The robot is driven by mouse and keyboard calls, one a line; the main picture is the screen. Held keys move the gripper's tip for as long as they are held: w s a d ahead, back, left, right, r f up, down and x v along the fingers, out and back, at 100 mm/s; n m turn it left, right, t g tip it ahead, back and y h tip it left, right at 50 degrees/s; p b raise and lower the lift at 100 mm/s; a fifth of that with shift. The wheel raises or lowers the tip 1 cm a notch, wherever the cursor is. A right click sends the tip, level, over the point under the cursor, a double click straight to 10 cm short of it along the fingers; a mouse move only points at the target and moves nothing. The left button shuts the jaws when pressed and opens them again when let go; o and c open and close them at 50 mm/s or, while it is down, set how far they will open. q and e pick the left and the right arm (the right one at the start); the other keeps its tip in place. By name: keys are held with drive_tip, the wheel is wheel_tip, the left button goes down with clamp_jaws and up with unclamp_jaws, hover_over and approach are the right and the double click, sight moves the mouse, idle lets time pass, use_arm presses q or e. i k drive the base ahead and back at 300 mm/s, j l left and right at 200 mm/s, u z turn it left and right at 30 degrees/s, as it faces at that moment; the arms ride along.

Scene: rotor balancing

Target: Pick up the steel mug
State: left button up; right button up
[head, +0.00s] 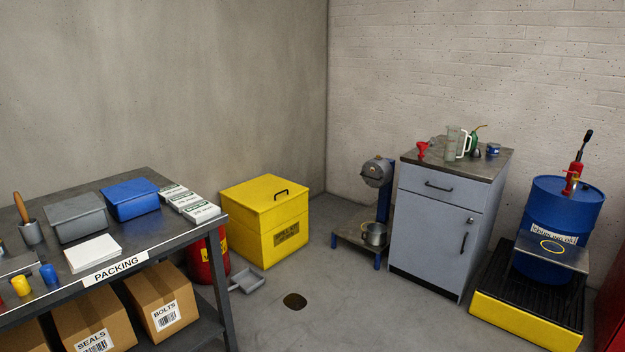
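No thing in the head view can be named the steel mug with certainty. A grey metal cup (31,233) with a wooden-handled tool in it stands at the left of the packing table. A shiny steel vessel (375,237) sits on the low plate of a weighing stand (378,172) by the grey cabinet; a yellow ring shows at its top. A small grey item stands among the things on the cabinet, too small to make out. Neither of my grippers is in view.
The packing table (150,255) holds grey (76,218) and blue (131,199) bins. A yellow chest (265,222), the grey cabinet (435,220) and a blue drum (560,215) on a yellow-edged pallet (520,322) stand beyond. A small tray (247,281) and drain (295,301) interrupt the open floor.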

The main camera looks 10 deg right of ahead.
sight(374, 234)
drive_tip(key=i+z, duration=0.15)
drive_tip(key=i, duration=0.4)
drive_tip(key=i+l+z, duration=0.15)
drive_tip(key=i, duration=0.4)
drive_tip(key=i+j+z, duration=0.15)
drive_tip(key=i, duration=0.4)
drive_tip(key=i+j+z, duration=0.2)
drive_tip(key=i, duration=0.35)
drive_tip(key=i+j+z, duration=0.15)
drive_tip(key=i, duration=0.35)
